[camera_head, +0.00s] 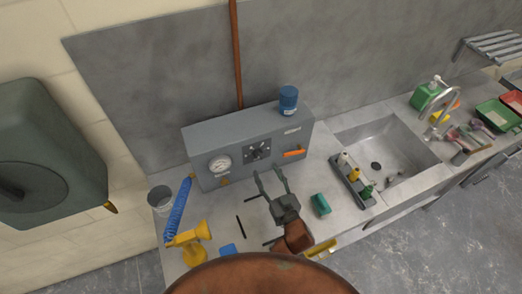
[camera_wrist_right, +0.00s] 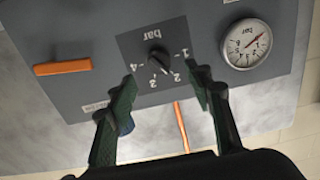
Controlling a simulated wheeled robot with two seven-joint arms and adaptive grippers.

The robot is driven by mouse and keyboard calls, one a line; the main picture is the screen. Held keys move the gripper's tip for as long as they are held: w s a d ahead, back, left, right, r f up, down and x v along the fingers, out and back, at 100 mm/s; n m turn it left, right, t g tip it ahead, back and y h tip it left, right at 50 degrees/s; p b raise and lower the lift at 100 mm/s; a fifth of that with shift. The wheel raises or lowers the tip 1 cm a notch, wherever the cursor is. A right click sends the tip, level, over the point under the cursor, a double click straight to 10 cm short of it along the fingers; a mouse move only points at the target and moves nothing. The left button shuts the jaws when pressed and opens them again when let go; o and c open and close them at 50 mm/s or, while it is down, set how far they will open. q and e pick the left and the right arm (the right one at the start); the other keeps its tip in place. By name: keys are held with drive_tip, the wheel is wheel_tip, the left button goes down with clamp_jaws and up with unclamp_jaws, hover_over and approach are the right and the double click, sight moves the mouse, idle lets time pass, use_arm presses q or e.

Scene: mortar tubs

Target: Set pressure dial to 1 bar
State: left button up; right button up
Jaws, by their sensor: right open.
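The pressure dial (camera_head: 258,150) is a dark knob on a black square plate on the front of a grey box (camera_head: 205,146). In the right wrist view the dial (camera_wrist_right: 158,61) appears upside down, with numbers 1 to 4 around it and the word "bar". My left gripper is not in view.
An orange bar (camera_head: 294,153) is on the box right of the dial. A blue jar (camera_head: 288,98) stands on top. A sink (camera_head: 378,150) is at right.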

sight(260, 158)
drive_tip(key=x, duration=0.5)
drive_tip(key=shift+w+r, duration=0.1)
drive_tip(key=shift+w, duration=0.35)
drive_tip(key=shift+w+a, duration=0.35)
drive_tip(key=shift+w, duration=0.3)
drive_tip(key=c, duration=1)
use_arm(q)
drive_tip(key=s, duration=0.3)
use_arm(e)
drive_tip(key=shift+c, duration=0.8)
